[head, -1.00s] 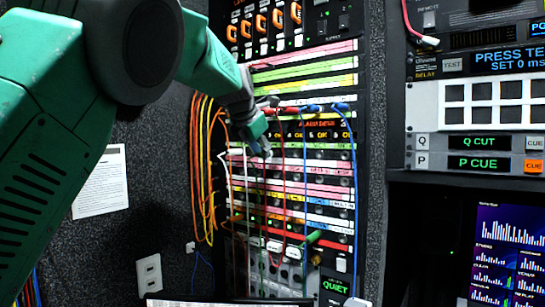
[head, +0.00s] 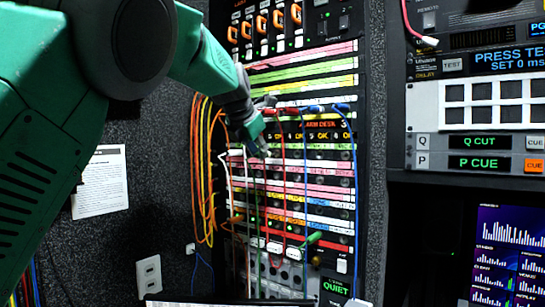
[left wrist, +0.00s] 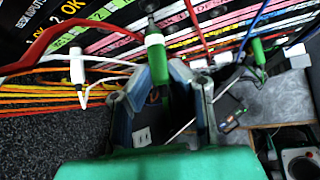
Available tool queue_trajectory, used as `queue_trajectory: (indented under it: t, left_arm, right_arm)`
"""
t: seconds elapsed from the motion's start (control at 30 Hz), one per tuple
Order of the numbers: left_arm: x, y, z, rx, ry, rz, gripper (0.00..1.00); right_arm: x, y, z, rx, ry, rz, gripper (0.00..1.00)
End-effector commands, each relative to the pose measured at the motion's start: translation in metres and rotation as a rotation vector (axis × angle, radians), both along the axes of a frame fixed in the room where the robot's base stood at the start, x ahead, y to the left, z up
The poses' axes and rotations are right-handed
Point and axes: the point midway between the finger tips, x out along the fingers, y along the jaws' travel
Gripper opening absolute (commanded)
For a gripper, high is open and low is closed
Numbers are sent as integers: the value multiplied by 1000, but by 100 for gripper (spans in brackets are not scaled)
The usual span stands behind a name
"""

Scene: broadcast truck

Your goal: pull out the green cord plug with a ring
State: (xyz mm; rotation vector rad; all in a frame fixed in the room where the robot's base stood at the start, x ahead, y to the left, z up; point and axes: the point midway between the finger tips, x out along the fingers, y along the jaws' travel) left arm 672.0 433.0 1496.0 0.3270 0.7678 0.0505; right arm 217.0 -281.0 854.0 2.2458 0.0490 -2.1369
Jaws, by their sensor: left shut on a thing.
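The green cord plug with a white ring (left wrist: 157,58) stands between the two fingers of my left gripper (left wrist: 172,92) in the left wrist view. The fingers are shut on its green body, and its dark tip end points at the panel; I cannot tell whether the tip is still in a socket. In the head view my left gripper (head: 258,145) is at the upper left of the patch panel (head: 335,183), and it hides the plug. A thin green cord (head: 257,195) hangs below it. My right gripper is not in view.
Another green plug (head: 314,237) sits lower on the panel. Red, blue and white cords hang close beside my gripper, including a white plug (left wrist: 77,66). Orange cords (head: 199,170) hang along the panel's left edge. A screen console (head: 490,145) stands to the right.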

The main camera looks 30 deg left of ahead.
Motion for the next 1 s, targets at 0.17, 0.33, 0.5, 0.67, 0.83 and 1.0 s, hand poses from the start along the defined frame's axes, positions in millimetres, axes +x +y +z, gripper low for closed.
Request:
queue_trajectory:
  t: [0.17, 0.33, 0.5, 0.67, 0.83, 1.0]
  left_arm:
    - [-5, 0, 0, 1, -1, 0, 0]
    - [-12, 1, 0, 1, -1, 0, 0]
    - [-18, 1, 0, 0, 0, 0, 0]
    - [-25, 2, 0, 1, -1, 0, 0]
    - [-31, 3, 0, 0, 0, 0, 0]
    - [-35, 3, 0, 0, 0, 0, 0]
  right_arm:
    - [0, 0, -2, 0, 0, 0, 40]
    - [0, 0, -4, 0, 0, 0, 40]
    - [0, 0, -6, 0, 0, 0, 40]
    - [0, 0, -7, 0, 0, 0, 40]
    - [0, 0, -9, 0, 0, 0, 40]
    - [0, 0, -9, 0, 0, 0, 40]
